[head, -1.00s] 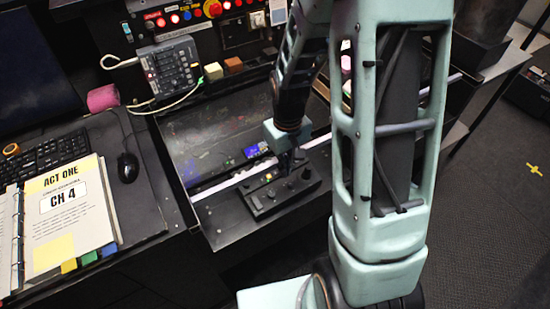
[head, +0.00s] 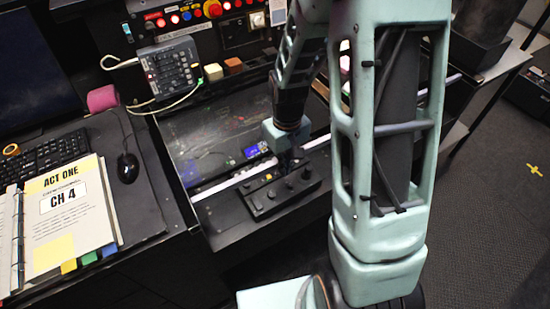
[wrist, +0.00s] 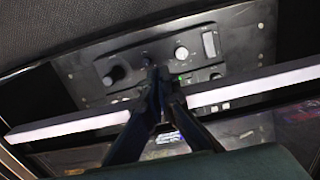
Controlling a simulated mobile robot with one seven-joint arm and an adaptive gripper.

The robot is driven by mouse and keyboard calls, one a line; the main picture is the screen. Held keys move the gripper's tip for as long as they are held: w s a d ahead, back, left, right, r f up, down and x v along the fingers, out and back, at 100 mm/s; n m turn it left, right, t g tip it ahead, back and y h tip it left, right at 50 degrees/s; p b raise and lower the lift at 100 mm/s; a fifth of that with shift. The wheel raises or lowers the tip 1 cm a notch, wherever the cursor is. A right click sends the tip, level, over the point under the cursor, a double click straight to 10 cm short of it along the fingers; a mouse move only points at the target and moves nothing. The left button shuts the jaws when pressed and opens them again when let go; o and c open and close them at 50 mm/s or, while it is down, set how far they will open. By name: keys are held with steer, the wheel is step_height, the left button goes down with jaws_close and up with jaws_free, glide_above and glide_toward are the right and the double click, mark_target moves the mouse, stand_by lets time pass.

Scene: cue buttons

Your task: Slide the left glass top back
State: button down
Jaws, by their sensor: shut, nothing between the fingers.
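The glass top (head: 215,135) is a dark, reflective pane set in the console, left of my arm in the head view. A pale bar (head: 232,183) runs along its near edge. The bar also crosses the wrist view (wrist: 255,85), with part of the glass (wrist: 245,130) below it. My gripper (head: 288,168) points down over the black control box at the near side of the bar. In the wrist view my gripper (wrist: 157,76) is shut and empty, its fingers crossing in front of the bar. I cannot tell whether the fingertips touch anything. My arm hides the glass's right part.
The black control box (head: 262,205) has knobs and lit buttons. A small mixer (head: 170,68) with a looping cable stands behind the glass. A binder (head: 68,215), mouse (head: 128,167) and keyboard (head: 45,155) lie on the left desk. Coloured blocks (head: 233,66) sit behind the glass.

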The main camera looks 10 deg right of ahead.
mark_target(241, 110)
steer(key=shift+w+a, duration=0.45)
steer(key=shift+w, duration=0.95)
steer(key=shift+w+a, duration=0.5)
steer(key=shift+w, duration=0.95)
steer(key=shift+w+a, duration=0.45)
steer(key=shift+w, duration=0.95)
steer(key=shift+w+a, duration=0.45)
steer(key=shift+w, duration=0.95)
steer(key=shift+w+a, duration=0.45)
steer(key=shift+w, duration=1)
steer(key=shift+w+a, duration=0.45)
steer(key=shift+w, duration=1.05)
steer(key=shift+w+a, duration=0.25)
steer(key=shift+w, duration=0.3)
steer(key=shift+w+a+p, duration=0.15)
steer(key=shift+w+a, duration=0.25)
steer(key=shift+w, duration=0.8)
steer(key=shift+w+a+p, duration=0.2)
steer(key=shift+w+a, duration=0.15)
steer(key=shift+w, duration=0.85)
steer(key=shift+w+a+p, duration=0.15)
steer(key=shift+w+a, duration=0.25)
steer(key=shift+w, duration=0.8)
